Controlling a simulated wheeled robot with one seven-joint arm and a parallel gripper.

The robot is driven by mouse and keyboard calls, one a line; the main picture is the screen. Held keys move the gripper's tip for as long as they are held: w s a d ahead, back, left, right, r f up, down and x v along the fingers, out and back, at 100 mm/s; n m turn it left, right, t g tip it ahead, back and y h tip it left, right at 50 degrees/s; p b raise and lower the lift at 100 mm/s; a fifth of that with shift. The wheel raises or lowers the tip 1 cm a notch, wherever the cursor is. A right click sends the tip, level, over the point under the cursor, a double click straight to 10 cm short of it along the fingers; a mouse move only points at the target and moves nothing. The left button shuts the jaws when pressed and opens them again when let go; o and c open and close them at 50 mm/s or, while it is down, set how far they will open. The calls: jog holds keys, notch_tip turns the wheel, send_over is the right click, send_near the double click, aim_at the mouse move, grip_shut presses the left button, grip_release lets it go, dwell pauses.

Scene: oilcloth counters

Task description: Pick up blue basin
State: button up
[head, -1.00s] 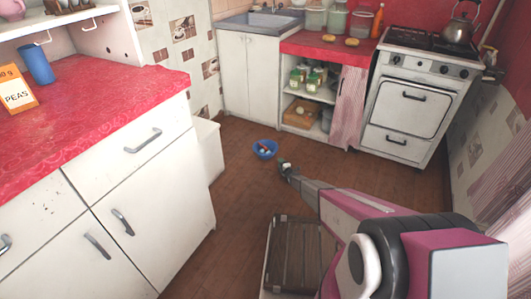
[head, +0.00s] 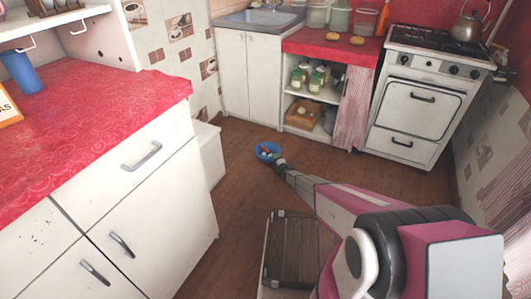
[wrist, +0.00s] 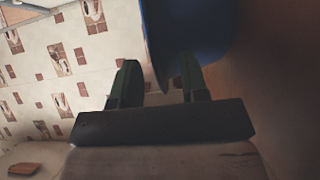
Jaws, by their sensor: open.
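The blue basin (head: 262,156) stands on the brown floor in the head view, with small red and white things in it. My gripper (head: 280,162) is at its near right side, low over the floor, and covers part of the rim. In the wrist view my gripper (wrist: 158,80) has its two dark green fingers apart. The basin (wrist: 190,30) shows large and dark at the top there. Its edge lies between the fingers, and the right finger overlaps its wall. Whether either finger touches it, I cannot tell.
A white cabinet with a red counter (head: 110,105) fills the left side, bearing a blue cup (head: 20,72). A low white box (head: 205,152) stands at its far end. A stove (head: 420,95) and open shelves (head: 315,90) stand at the back. Floor around the basin is clear.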

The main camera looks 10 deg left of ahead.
jog(key=shift+w+a, duration=0.25)
jog(key=shift+w, duration=0.1)
grip_shut()
